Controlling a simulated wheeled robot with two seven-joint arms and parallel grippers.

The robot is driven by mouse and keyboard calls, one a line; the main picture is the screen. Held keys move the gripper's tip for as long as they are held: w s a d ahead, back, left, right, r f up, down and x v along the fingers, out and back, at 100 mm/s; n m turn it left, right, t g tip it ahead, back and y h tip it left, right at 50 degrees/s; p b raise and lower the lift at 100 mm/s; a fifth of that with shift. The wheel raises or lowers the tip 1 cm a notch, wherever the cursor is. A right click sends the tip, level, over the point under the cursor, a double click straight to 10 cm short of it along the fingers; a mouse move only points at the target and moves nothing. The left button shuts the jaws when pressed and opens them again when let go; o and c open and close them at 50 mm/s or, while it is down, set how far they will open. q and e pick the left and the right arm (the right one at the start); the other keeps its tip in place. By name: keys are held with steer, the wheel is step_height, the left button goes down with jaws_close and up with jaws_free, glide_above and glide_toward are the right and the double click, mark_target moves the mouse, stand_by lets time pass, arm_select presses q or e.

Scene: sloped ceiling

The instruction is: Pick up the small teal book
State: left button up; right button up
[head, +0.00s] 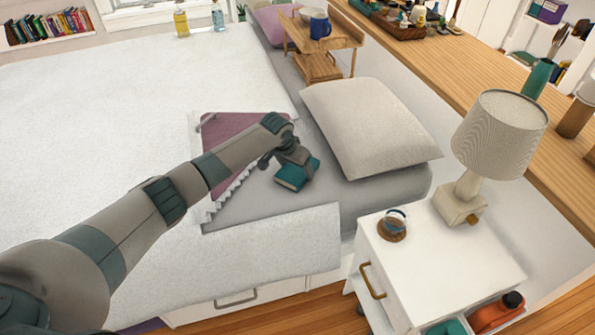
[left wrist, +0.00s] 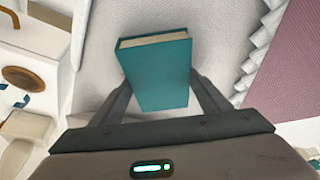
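The small teal book (head: 297,173) is on the grey bed surface or very close to it, beside the mauve cloth. My left gripper (head: 293,161) is directly over it. In the left wrist view, the teal book (left wrist: 160,75) is between my two left fingers (left wrist: 160,82), its pale page edge at the top. The fingertips are at its left and right edges and partly hidden there. I cannot tell whether they press on it or only straddle it. My right gripper is not in view.
A beige pillow (head: 370,125) lies right of the book. A wooden bed tray (head: 318,45) is behind. The white bedspread (head: 120,120) at left is mostly clear.

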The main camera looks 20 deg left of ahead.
mark_target(297, 170)
arm_select(q)
steer(key=c, duration=0.5)
steer(key=shift+c, duration=0.5)
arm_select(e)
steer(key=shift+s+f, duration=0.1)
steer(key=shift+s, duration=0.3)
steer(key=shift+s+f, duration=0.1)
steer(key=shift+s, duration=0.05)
arm_select(q)
steer(key=shift+r, duration=0.5)
steer(key=r, duration=0.3)
steer(key=shift+d+r+b, duration=0.15)
steer(key=shift+d+b, duration=0.05)
steer(key=shift+b, duration=0.15)
steer(key=s+d+r+b, duration=0.1)
steer(key=s+d+r, duration=0.5)
steer(key=d, duration=0.3)
steer(key=shift+d+r, duration=0.25)
steer(key=shift+r, duration=0.1)
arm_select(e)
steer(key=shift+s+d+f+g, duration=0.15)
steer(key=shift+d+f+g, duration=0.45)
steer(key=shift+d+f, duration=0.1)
